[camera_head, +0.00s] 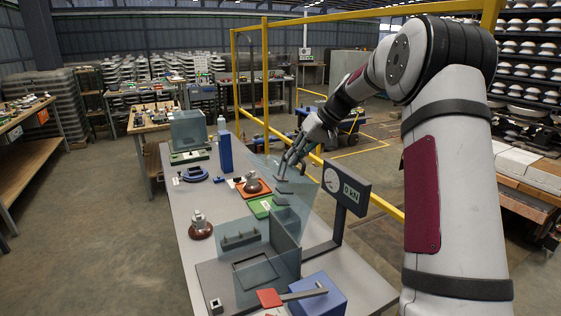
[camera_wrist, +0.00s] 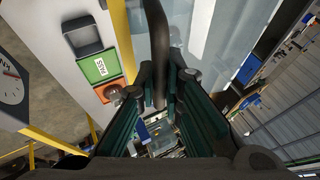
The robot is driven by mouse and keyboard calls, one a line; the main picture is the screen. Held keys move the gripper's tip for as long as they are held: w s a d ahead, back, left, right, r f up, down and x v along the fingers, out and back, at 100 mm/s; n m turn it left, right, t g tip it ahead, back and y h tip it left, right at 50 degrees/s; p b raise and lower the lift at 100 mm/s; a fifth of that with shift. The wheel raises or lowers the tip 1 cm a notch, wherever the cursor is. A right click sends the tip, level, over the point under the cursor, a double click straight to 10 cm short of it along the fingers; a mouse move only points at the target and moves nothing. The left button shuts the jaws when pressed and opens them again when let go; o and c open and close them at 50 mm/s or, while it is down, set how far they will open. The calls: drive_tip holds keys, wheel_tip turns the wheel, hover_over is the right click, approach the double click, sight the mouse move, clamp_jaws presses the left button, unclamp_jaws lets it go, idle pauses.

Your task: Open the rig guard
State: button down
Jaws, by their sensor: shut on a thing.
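The rig guard is a clear, bluish pane (camera_head: 312,196) that stands tilted up above the test rig (camera_head: 222,272) on the bench. In the wrist view the clear pane (camera_wrist: 208,32) fills the upper middle. My gripper (camera_head: 287,166) is at the pane's upper part, at the far side of the rig. In the wrist view my gripper (camera_wrist: 161,84) is shut on a dark bar-like handle (camera_wrist: 158,40), which runs between the fingers beside the pane. The exact contact is partly hidden by the fingers.
A force display with a dial (camera_head: 345,188) stands right of the rig. A blue box (camera_head: 318,296) with a red-ended lever is at the near end. Green PASS (camera_head: 262,207) and orange (camera_head: 252,190) trays lie beyond the rig. Yellow rails (camera_head: 375,200) run behind the bench.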

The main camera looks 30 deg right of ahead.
drive_tip(key=shift+s+d+f, duration=0.1)
drive_tip(key=shift+d+f, duration=0.2)
drive_tip(key=shift+d, duration=0.45)
drive_tip(key=shift+d+f, duration=0.25)
drive_tip(key=shift+d, duration=0.45)
drive_tip(key=c, duration=2)
unclamp_jaws()
drive_tip(key=shift+o, duration=0.2)
drive_tip(key=shift+r, duration=0.1)
approach(297, 167)
drive_tip(key=v, duration=0.5)
drive_tip(key=shift+d+r, duration=0.3)
drive_tip(key=shift+r, duration=0.05)
